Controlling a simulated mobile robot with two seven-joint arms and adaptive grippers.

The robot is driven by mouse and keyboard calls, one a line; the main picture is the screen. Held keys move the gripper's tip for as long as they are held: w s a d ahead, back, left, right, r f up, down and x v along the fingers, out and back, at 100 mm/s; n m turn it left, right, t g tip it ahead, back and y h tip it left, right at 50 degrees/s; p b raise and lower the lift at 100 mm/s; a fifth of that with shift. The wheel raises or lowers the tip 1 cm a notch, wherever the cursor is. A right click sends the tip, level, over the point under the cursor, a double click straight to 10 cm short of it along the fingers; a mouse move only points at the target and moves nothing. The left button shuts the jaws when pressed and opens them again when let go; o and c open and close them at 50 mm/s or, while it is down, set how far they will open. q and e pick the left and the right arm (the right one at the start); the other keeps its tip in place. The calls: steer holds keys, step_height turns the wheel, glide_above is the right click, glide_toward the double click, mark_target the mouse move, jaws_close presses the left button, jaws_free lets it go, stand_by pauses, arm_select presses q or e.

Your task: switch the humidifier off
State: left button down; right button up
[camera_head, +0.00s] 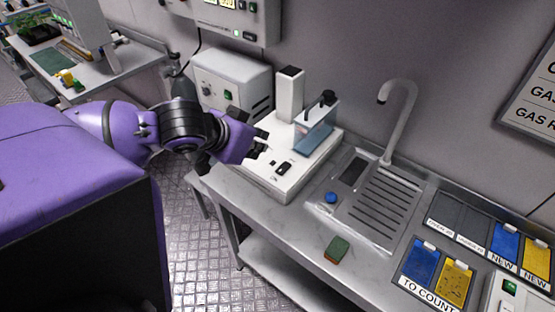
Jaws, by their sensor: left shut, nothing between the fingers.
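The white device with a clear tank of bluish water, which looks like the humidifier (257,172), stands on the steel counter, left of the sink. A white column rises at its back. Its low base carries a dark rocker switch (284,168) and a smaller dark part beside it. I cannot tell which way the switch is set. My left gripper (264,143) is shut and empty. In the picture its fingertips lie over the back left of the base, up and left of the switch; I cannot tell whether they touch. My right gripper is out of view.
A white box (222,88) with a knob and green light stands behind my left arm. Right of the humidifier are the sink (375,208) with its tall tap (401,115), a blue round object (331,197), a sponge (337,249) and blue and yellow cards (422,262).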

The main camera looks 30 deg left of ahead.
arm_select(q)
steer(key=shift+r, duration=0.1)
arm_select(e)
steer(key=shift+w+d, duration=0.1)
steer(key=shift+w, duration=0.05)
arm_select(q)
steer(key=b, duration=0.2)
glide_above(277, 171)
step_height(277, 171, down, 7)
steer(key=shift+s+d+f, duration=0.1)
steer(key=shift+s, duration=0.05)
step_height(277, 171, down, 2)
steer(key=shift+f, duration=1)
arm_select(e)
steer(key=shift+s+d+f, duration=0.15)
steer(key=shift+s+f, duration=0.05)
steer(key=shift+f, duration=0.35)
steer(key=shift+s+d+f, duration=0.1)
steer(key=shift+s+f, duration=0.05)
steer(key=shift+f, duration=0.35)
